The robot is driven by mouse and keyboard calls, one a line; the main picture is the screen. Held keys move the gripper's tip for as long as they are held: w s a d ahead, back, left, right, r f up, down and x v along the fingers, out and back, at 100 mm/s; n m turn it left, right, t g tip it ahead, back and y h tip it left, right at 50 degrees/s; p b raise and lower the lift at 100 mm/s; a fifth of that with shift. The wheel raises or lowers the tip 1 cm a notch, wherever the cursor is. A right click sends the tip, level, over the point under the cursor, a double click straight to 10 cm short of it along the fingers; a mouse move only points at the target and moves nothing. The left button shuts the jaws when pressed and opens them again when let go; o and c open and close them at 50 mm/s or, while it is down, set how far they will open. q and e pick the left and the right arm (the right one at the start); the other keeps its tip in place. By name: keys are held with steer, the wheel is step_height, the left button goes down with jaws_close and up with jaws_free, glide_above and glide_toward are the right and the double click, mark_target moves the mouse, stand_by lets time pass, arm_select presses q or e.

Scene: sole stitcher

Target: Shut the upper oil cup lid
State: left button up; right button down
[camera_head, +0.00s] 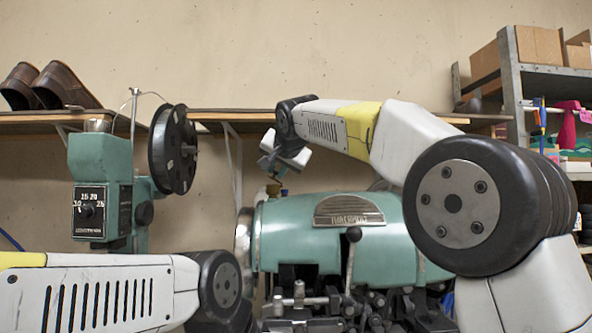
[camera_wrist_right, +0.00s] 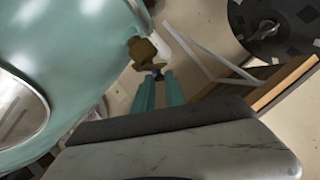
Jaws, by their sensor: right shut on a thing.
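The brass upper oil cup (camera_head: 273,189) stands on top of the teal stitcher housing (camera_head: 330,240) near its left end. It also shows in the right wrist view (camera_wrist_right: 143,50), beyond my fingers. Its lid is too small and too much covered to tell how far it stands open. My right gripper (camera_head: 282,163) reaches down from above, just over the cup.
A black reel (camera_head: 172,149) is on the teal post with a dial (camera_head: 89,211) at left. A wooden shelf (camera_head: 225,114) runs behind, with brown shoes (camera_head: 60,86) at its left. Levers (camera_head: 352,255) stand at the stitcher's front. A rack with cardboard boxes (camera_head: 538,45) stands at right.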

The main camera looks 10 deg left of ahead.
steer(key=shift+s+a+f+n+h, duration=0.15)
steer(key=shift+a+n+h, duration=0.15)
steer(key=shift+n, duration=0.2)
steer(key=shift+w+a+f+n+h, duration=0.1)
steer(key=shift+a+n+h, duration=0.1)
steer(key=shift+n+h, duration=0.25)
steer(key=shift+s+a+f+n+h, duration=0.1)
steer(key=shift+a+f+n+h, duration=0.1)
steer(key=shift+n+h, duration=0.25)
steer(key=shift+s+a+f+n+h, duration=0.1)
steer(key=shift+a+f+n+h, duration=0.1)
steer(key=shift+n, duration=0.4)
steer(key=c, duration=1.4)
jaws_free()
steer(key=shift+r+t, duration=0.1)
steer(key=shift+t, duration=0.2)
steer(key=v, duration=0.7)
steer(key=shift+s+d, duration=0.15)
steer(key=shift+s, duration=0.2)
